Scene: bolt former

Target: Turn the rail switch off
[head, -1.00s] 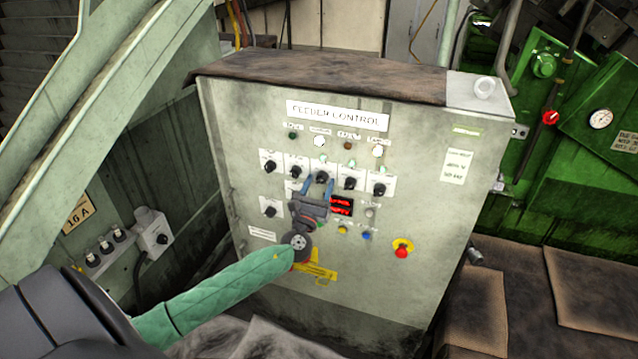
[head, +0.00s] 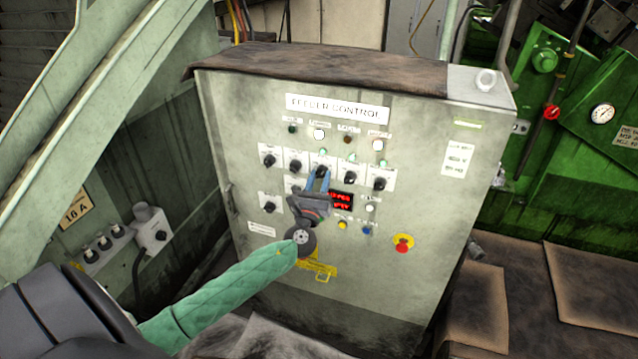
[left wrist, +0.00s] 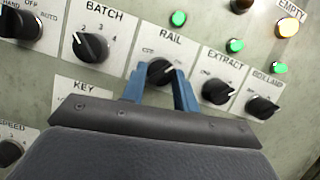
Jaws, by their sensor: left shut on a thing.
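The rail switch (left wrist: 160,72) is a black rotary knob on a white plate marked RAIL, in the middle of the upper knob row. In the left wrist view its white pointer is turned to the right, away from the OFF mark at its left. A green lamp (left wrist: 178,19) above it is lit. My left gripper (head: 319,176) has its blue fingers shut on the knob, one on each side, in the left wrist view (left wrist: 160,88). In the head view the fingers partly cover the knob. My right gripper is not in view.
The feeder control cabinet (head: 400,115) bears several other knobs, with the batch knob (left wrist: 90,47) to the left and the extract knob (left wrist: 217,90) to the right. A red emergency button (head: 403,243) sits lower right. A red display (head: 341,200) is close beside my gripper.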

